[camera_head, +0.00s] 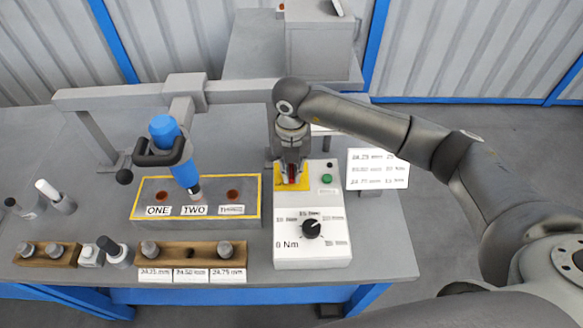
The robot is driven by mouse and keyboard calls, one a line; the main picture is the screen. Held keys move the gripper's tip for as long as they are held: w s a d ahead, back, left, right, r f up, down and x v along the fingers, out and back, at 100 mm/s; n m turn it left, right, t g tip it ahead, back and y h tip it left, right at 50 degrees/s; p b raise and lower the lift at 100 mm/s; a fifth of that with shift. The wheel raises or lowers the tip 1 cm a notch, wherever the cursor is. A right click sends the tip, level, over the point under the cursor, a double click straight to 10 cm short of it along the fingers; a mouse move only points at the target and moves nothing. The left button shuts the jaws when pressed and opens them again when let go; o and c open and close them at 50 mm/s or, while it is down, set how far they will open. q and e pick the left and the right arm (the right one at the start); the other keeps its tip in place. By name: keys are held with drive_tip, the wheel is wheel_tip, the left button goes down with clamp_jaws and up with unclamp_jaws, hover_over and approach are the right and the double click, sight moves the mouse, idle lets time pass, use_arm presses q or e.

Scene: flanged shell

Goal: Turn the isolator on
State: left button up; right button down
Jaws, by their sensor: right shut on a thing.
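The isolator is a red handle (292,173) on a yellow plate (303,185). It sits at the upper left of the white control box (312,258). My right gripper (291,167) points down from above and is shut on the red handle. The fingers hide most of the handle, so its angle cannot be told. Right of the isolator are a green button (327,179) and a small black one. A black dial (312,229) is lower on the box, with "0 Nm" printed at its lower left. My left gripper is not in view.
A blue hanging tool (175,150) stands over a yellow-edged block (146,190) labelled ONE, TWO and THREE. A grey beam (130,97) runs behind. Wooden racks (221,255) and loose cylinders lie front left. A white sign (377,170) stands right of the box.

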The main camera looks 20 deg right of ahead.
sight(291, 171)
idle(0.3)
drive_tip(key=c, duration=1.5)
unclamp_jaws()
wheel_tip(291, 171, up, 12)
